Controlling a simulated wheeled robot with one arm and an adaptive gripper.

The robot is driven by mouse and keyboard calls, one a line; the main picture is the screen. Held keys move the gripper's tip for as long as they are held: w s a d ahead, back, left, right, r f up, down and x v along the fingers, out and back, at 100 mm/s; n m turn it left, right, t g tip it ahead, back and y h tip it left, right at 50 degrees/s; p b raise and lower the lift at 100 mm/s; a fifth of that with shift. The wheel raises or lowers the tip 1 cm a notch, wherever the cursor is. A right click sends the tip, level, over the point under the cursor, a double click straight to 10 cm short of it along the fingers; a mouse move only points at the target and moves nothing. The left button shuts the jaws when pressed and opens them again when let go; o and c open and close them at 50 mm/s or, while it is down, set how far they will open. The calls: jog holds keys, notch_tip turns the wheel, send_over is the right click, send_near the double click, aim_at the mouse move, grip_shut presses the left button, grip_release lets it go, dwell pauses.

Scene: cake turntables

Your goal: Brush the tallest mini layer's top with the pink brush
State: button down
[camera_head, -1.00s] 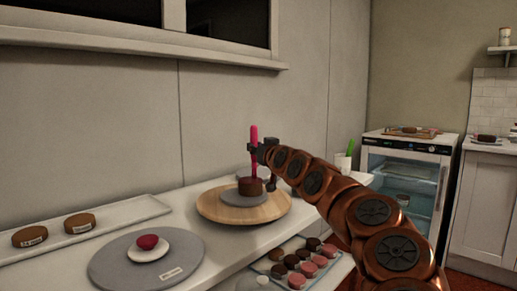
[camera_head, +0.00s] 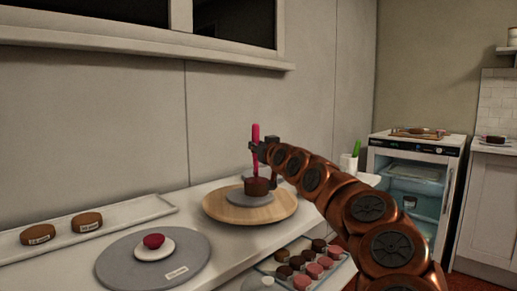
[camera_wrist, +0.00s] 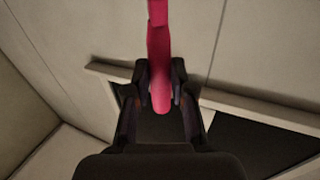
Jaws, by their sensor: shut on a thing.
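My gripper (camera_head: 264,153) is shut on the pink brush (camera_head: 255,134), which stands upright in it. In the wrist view the pink brush (camera_wrist: 160,45) runs between the two fingers of my gripper (camera_wrist: 160,85). A dark brown mini layer (camera_head: 257,187) sits on a grey disc (camera_head: 240,199) on the round wooden turntable (camera_head: 222,210). The brush's lower end is just above or on that layer's top; I cannot tell whether they touch. The wrist view does not show the layer.
A white tray (camera_head: 140,207) at the left holds two brown layers (camera_head: 87,222). A grey turntable (camera_head: 118,267) in front carries a white plate with a red item (camera_head: 153,241). Several small brown and pink cakes (camera_head: 315,271) lie on a lower tray. An appliance (camera_head: 418,146) stands at the right.

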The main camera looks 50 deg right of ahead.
notch_tip(320, 180, up, 7)
jog(key=p, duration=0.3)
jog(key=shift+f, duration=0.2)
jog(key=shift+p, duration=0.3)
